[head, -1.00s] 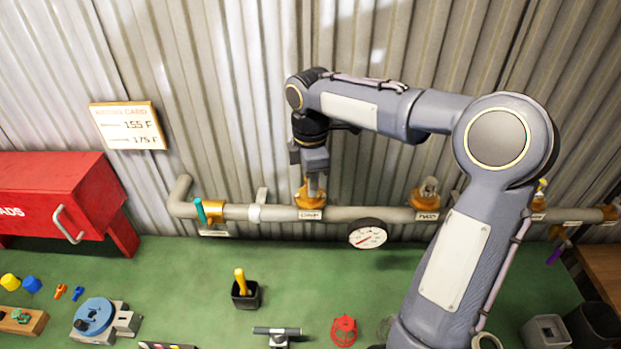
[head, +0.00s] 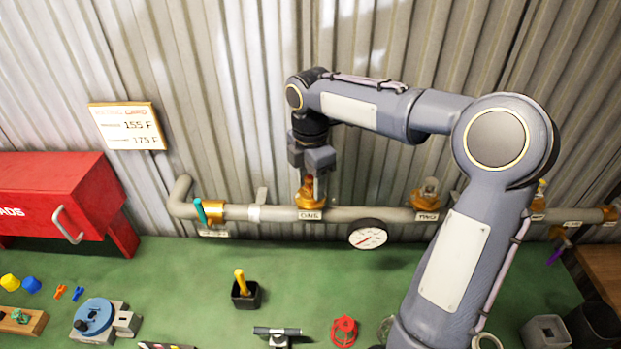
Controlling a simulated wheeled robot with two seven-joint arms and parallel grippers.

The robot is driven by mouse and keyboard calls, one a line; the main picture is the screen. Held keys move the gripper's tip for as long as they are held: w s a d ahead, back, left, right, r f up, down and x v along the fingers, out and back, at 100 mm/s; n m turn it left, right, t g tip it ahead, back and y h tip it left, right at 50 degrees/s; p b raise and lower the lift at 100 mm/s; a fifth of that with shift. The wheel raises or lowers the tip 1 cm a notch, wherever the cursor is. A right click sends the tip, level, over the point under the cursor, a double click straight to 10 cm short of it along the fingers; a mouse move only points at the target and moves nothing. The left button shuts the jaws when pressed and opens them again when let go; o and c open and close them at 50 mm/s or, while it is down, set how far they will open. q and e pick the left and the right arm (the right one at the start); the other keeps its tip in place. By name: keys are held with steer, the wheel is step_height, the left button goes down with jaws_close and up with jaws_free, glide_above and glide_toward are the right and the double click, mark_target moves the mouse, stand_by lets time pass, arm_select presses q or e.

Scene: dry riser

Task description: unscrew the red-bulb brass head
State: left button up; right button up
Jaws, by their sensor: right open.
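A brass head with a red part (head: 308,198) stands upright on the grey pipe (head: 375,214), above a small label. My right gripper (head: 313,178) points down over this head and is open. Its fingers are at the head's upper part; I cannot tell whether they touch it. A second brass head (head: 427,197) stands further right on the same pipe, above its own label. My left gripper is not in view.
A round gauge (head: 367,234) hangs below the pipe. A teal-handled valve (head: 201,211) is at the pipe's left. A red cabinet (head: 60,200) stands at left. The green bench (head: 190,265) holds a blue round device (head: 94,316), a black cup (head: 246,294) and a red part (head: 344,331).

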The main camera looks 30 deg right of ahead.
steer(key=m, duration=1.6)
steer(key=shift+m, duration=0.4)
jaws_close()
steer(key=n, duration=0.4)
steer(key=shift+n, duration=0.9)
